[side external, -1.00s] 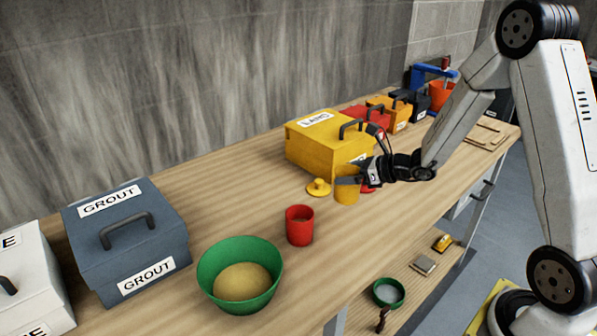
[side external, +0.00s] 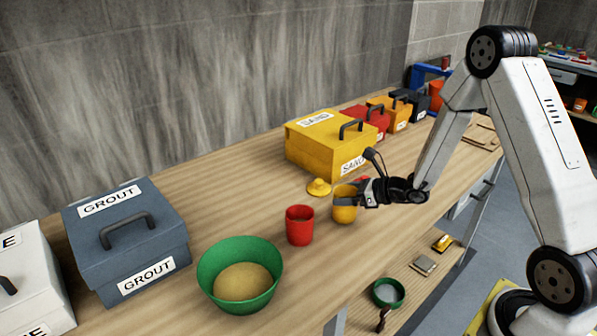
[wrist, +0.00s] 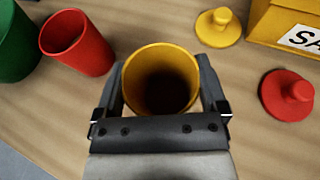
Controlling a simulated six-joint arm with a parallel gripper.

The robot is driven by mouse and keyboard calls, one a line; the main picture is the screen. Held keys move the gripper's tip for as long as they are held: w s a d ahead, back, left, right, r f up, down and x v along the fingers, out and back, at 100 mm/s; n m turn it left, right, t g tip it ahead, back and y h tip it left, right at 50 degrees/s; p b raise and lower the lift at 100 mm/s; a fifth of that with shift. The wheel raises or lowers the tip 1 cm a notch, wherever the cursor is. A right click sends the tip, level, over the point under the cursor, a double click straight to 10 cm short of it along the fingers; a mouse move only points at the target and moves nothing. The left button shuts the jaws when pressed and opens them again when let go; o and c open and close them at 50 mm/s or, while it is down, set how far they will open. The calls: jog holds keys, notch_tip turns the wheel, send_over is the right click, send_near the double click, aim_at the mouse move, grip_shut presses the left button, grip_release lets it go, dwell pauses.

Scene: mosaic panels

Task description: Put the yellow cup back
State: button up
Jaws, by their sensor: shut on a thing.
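The yellow cup (side external: 344,207) is upright between the fingers of my gripper (side external: 350,197), just right of the red cup. In the wrist view the yellow cup (wrist: 160,80) is seen from above, with a dark inside and no lid on it. My gripper (wrist: 161,88) is shut on it, one finger at each side. The cup is low over the bench; I cannot tell whether its base touches the wood. A yellow knobbed lid (side external: 319,187) lies on the bench behind the cup, and it also shows in the wrist view (wrist: 218,28).
The red cup (side external: 299,226) stands close on the left. The green bowl (side external: 239,285) is farther left. The yellow SAND box (side external: 322,149) stands behind. A red lid (wrist: 287,95) lies to the right. Bare bench (side external: 225,205) lies between the GROUT box (side external: 125,243) and the yellow lid.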

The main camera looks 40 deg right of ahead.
jog(key=shift+f, duration=0.3)
jog(key=shift+f, duration=0.1)
jog(key=o, duration=1)
jog(key=shift+o, duration=0.2)
jog(key=shift+s+d+r, duration=0.15)
jog(key=shift+s+r, duration=0.05)
jog(key=shift+r, duration=0.05)
jog(key=v, duration=1.1)
jog(key=shift+s, duration=0.2)
